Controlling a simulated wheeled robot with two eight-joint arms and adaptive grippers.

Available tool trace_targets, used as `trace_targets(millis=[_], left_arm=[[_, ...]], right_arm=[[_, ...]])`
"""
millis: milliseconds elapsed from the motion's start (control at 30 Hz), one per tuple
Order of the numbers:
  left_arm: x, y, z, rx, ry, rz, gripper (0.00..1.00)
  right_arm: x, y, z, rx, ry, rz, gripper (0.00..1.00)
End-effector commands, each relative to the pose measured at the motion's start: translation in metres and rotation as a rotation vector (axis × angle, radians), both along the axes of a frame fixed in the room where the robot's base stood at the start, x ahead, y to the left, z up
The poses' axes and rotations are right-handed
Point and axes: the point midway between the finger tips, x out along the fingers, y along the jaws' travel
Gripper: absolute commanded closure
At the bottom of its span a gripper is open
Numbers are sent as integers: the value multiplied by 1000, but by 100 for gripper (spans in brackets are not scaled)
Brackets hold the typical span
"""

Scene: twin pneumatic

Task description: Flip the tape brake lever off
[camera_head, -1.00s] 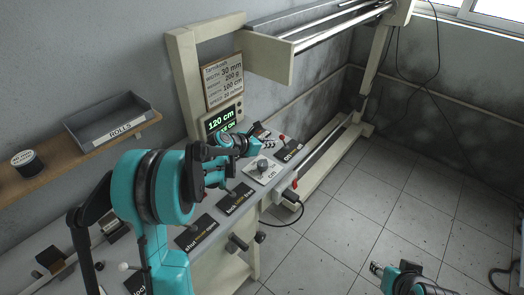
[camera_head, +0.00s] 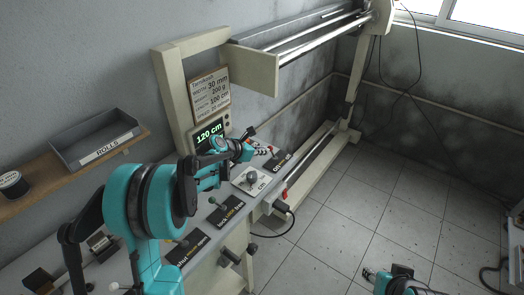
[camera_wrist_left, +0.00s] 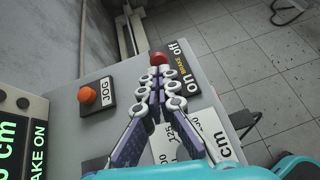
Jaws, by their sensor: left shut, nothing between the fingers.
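The brake plate (camera_wrist_left: 180,62), a black label reading "on BRAKE off", lies at the machine top's edge in the left wrist view; it also shows in the head view (camera_head: 282,160). A red ball knob (camera_wrist_left: 159,58) stands beside its lettering. My left gripper (camera_wrist_left: 156,76) is shut and empty, its tips right by the knob; I cannot tell whether they touch. They partly hide the lever below the knob. In the head view my left gripper (camera_head: 252,149) is over the control panel. My right gripper (camera_head: 368,273) is low over the floor, its jaws unclear.
An orange JOG button (camera_wrist_left: 87,95) sits left of the fingers. The display (camera_wrist_left: 20,140) reads BRAKE ON. A white cm dial plate (camera_head: 250,182) and the lock (camera_head: 226,211) and shut (camera_head: 187,246) plates line the panel.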

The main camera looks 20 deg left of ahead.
Motion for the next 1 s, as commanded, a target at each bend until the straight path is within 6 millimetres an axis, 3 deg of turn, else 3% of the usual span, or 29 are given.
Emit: trace_targets(millis=[467, 800, 1000], left_arm=[[11, -4, 12, 40, 107, -1, 100], [38, -15, 28, 131, 358, -3, 100], [55, -20, 29, 158, 433, 0, 100]], right_arm=[[0, 0, 24, 0, 0, 0, 60], [0, 0, 67, 0, 0, 0, 60], [0, 0, 80, 0, 0, 0, 60]])
